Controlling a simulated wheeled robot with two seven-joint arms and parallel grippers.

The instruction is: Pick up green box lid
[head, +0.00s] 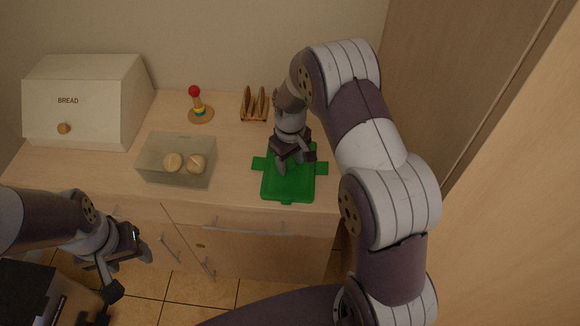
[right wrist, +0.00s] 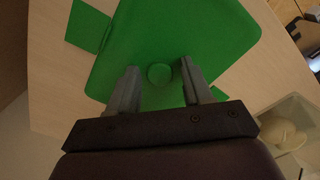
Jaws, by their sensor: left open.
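The green box lid (head: 290,183) lies flat on the right part of the wooden counter, with tabs sticking out at its sides. In the right wrist view the lid (right wrist: 215,40) fills the upper middle, with a small round green knob (right wrist: 159,74) on it. My right gripper (head: 292,165) is over the lid, pointing down. Its fingers (right wrist: 155,82) are open, one on each side of the knob; I cannot tell whether they touch it. My left gripper (head: 130,270) is open and empty, low in front of the counter at the left.
A translucent box (head: 150,160) with round buns inside stands left of the lid. A bread box (head: 85,95), a toy ring stacker (head: 200,112) and a wooden rack (head: 255,105) stand behind. A tall wooden panel (head: 460,80) bounds the right side. Drawer handles (head: 245,229) front the counter.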

